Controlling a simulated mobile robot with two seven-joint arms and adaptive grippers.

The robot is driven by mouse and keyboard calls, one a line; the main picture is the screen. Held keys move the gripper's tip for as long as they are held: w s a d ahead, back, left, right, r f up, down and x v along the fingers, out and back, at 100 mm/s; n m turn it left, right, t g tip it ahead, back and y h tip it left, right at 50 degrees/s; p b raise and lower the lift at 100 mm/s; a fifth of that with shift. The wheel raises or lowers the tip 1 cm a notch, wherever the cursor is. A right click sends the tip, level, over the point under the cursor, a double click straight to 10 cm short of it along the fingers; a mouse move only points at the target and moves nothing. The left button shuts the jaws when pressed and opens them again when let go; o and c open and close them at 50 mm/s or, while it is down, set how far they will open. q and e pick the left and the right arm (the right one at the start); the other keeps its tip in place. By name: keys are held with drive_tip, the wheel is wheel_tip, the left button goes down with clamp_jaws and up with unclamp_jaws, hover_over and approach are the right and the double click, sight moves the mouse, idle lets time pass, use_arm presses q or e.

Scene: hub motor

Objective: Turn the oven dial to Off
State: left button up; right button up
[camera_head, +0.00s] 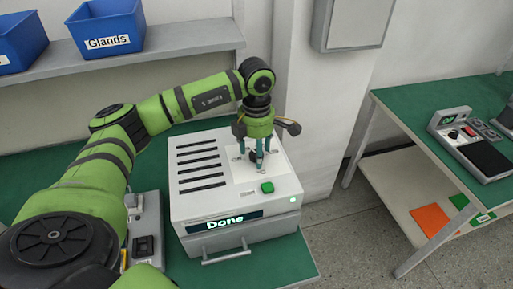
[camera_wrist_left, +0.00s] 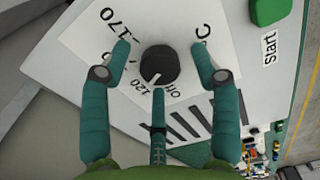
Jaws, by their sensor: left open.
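The oven (camera_head: 190,205) is a white box on the green bench, with its display (camera_head: 225,222) reading "Done". In the left wrist view its dial (camera_wrist_left: 160,66) is a round black knob on a white panel with 170, 120, Off and C lettering. The dial's white mark points toward the bottom of the picture, near 120 and Off; I cannot tell exactly which. My left gripper (camera_head: 256,160) is above the oven's top, pointing down. Its three green fingers (camera_wrist_left: 160,85) are spread around the dial, with no clear contact. In the head view the gripper mostly hides the dial. My right gripper is not in view.
A green Start button (camera_head: 267,187) is on the oven's top near the dial, with dark vent slots to the left. The oven handle (camera_head: 226,256) sticks out in front. Blue bins (camera_head: 105,30) stand on the shelf behind. A second green bench (camera_head: 400,105) stands at right.

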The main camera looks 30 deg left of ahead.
use_arm(q)
drive_tip(key=c, duration=1.2)
drive_tip(key=shift+o, duration=0.2)
drive_tip(key=shift+n, duration=0.3)
drive_tip(key=shift+f+n+b, duration=0.1)
drive_tip(key=shift+n+b, duration=0.55)
drive_tip(key=shift+n, duration=0.25)
drive_tip(key=n+b, duration=0.1)
drive_tip(key=n, duration=0.1)
drive_tip(key=shift+n, duration=0.3)
drive_tip(key=shift+n+b, duration=0.7)
drive_tip(key=shift+n, duration=1.8)
